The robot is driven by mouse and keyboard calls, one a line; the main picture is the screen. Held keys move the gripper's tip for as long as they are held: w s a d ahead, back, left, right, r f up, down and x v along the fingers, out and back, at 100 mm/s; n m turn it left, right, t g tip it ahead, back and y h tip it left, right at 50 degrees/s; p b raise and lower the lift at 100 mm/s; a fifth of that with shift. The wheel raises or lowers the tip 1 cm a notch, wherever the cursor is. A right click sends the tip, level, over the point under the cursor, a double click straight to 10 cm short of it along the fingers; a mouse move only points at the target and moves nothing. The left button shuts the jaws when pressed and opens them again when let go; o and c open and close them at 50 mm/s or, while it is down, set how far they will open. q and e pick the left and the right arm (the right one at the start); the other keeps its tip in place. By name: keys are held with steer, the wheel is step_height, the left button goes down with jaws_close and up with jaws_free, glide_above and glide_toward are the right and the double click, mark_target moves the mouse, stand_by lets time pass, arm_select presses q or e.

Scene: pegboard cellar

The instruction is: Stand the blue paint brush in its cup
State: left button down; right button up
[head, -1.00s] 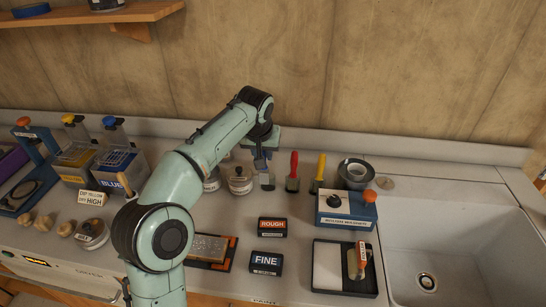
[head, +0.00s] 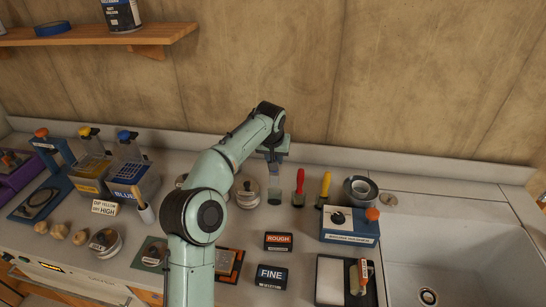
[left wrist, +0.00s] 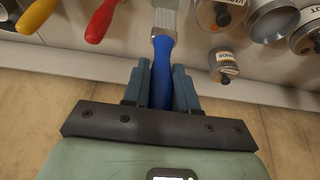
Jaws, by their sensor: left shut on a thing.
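My left gripper (head: 274,166) is shut on the blue paint brush. In the left wrist view the brush's blue handle (left wrist: 161,72) lies between the two fingers, with its metal ferrule and pale head pointing away from the palm. In the head view the gripper hangs down over a small greenish cup (head: 274,198), beside the other brushes. The gripper hides most of the brush there, and I cannot tell whether its head is inside the cup. My right gripper is not in view.
A red-handled brush (head: 299,184) and a yellow-handled brush (head: 324,186) stand close to the right of the cup. A round lidded tin (head: 246,194) is close on its left. A grey ring-shaped container (head: 360,190) and a sink (head: 440,245) lie further right. The wall is behind.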

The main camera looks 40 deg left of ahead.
mark_target(275, 175)
arm_select(q)
steer(key=f, duration=0.1)
steer(key=f+b, duration=0.1)
steer(key=f, duration=0.1)
steer(key=shift+w+a+f+b, duration=0.2)
steer(key=shift+a+f+b, duration=0.1)
steer(key=shift+f, duration=0.1)
steer(key=f, duration=0.2)
steer(key=f+b, duration=0.1)
steer(key=f, duration=0.1)
steer(key=shift+w+f, duration=0.2)
steer(key=shift+f, duration=0.05)
steer(key=shift+f+b, duration=0.25)
steer(key=shift+b, duration=0.05)
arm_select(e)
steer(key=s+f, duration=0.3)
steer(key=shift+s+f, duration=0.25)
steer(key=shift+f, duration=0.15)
arm_select(q)
steer(key=c, duration=0.8)
jaws_free()
